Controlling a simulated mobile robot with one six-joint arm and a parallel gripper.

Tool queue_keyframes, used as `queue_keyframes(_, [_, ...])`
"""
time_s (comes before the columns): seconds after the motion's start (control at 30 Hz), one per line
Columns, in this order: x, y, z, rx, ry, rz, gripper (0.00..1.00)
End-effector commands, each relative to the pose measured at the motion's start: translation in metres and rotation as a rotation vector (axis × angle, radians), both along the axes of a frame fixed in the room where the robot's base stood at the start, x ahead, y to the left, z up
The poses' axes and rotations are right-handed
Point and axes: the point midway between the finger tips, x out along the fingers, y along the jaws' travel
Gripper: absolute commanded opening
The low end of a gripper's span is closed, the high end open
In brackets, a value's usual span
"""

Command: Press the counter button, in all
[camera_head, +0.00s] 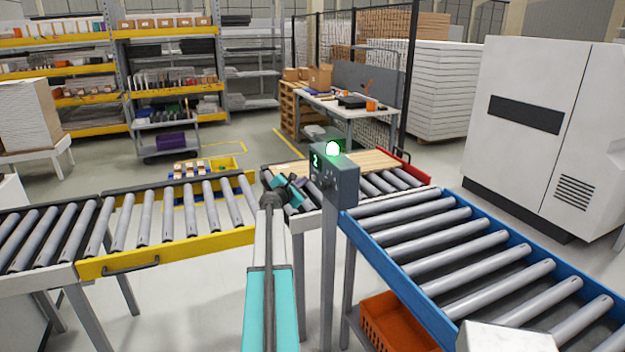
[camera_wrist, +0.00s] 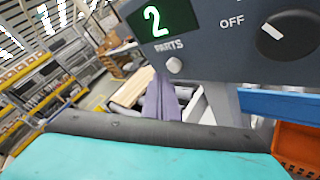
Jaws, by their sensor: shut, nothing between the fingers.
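The counter box (camera_head: 340,180) is a grey box on a post between the roller conveyors, with a lit green lamp (camera_head: 333,149) on top. In the wrist view its green display (camera_wrist: 160,18) reads 2, above the label PARTS. A small round pale button (camera_wrist: 174,65) sits just below that label. A dark rotary knob (camera_wrist: 288,38) is to the right, beside the word OFF. My gripper (camera_head: 300,190) is left of the box, close to its face. In the wrist view the shut fingers (camera_wrist: 163,98) are just below the button; I cannot tell whether they touch it.
A yellow-sided conveyor (camera_head: 170,247) runs at left and a blue-sided conveyor (camera_head: 400,275) at right. A wooden board (camera_head: 365,161) lies on the rollers behind the box. An orange crate (camera_head: 395,325) is under the blue conveyor. A white machine (camera_head: 540,130) stands at right.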

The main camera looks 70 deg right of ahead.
Motion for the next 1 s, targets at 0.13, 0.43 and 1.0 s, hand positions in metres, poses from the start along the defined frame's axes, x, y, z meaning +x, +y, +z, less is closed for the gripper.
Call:
queue_keyframes(0.13, [-0.0012,-0.0008,0.0000,0.000,0.000,0.000,0.00])
queue_keyframes(0.43, [-0.0073,-0.0052,0.0002,-0.001,0.000,-0.001,0.00])
queue_keyframes(1.0, [-0.0082,-0.0060,0.0001,0.000,0.000,0.000,0.00])
